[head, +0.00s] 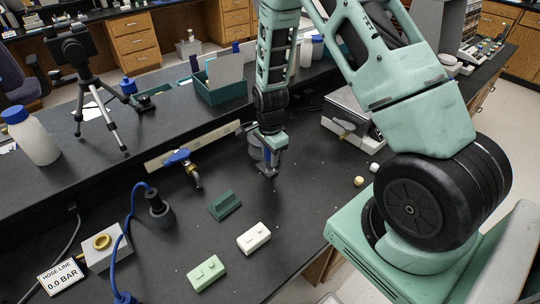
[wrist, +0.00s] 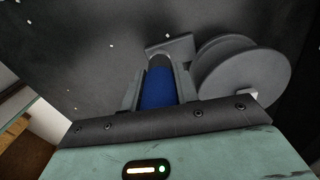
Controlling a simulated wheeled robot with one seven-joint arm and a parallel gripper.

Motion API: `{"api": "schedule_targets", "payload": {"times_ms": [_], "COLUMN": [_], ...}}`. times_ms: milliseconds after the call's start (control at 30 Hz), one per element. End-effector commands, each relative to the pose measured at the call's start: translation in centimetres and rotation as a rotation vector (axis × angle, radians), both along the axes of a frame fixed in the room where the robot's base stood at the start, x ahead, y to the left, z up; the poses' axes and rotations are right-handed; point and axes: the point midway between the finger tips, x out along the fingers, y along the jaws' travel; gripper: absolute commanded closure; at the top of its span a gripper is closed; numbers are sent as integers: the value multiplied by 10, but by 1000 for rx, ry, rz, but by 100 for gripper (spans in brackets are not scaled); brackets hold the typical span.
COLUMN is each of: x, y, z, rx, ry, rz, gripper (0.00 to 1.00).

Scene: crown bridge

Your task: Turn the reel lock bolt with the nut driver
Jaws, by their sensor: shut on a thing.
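My gripper (head: 269,160) points down at the back middle of the black bench. In the wrist view my gripper (wrist: 160,88) is shut on the blue handle of the nut driver (wrist: 158,86), one finger on each side. A grey reel (wrist: 243,75) with round flanges stands just right of the fingers in the wrist view. A grey bracket (wrist: 170,44) lies just beyond the handle's far end. The reel lock bolt and the driver's tip cannot be made out, so I cannot tell whether they touch.
A blue-handled valve (head: 178,157) on a rail is left of my gripper. A dark green block (head: 225,204), a white block (head: 254,238) and a light green block (head: 206,273) lie in front. A grey box-like device (head: 350,118) is at right. Bare bench lies between.

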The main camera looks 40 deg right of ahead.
Motion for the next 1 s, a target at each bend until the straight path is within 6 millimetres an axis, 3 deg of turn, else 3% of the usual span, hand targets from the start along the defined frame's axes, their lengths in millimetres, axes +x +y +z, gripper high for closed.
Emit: {"api": "schedule_targets", "payload": {"times_ms": [1000], "x": [0], "y": [0], "z": [-12], "rx": [0], "ry": [0], "rz": [0], "gripper": [98]}}
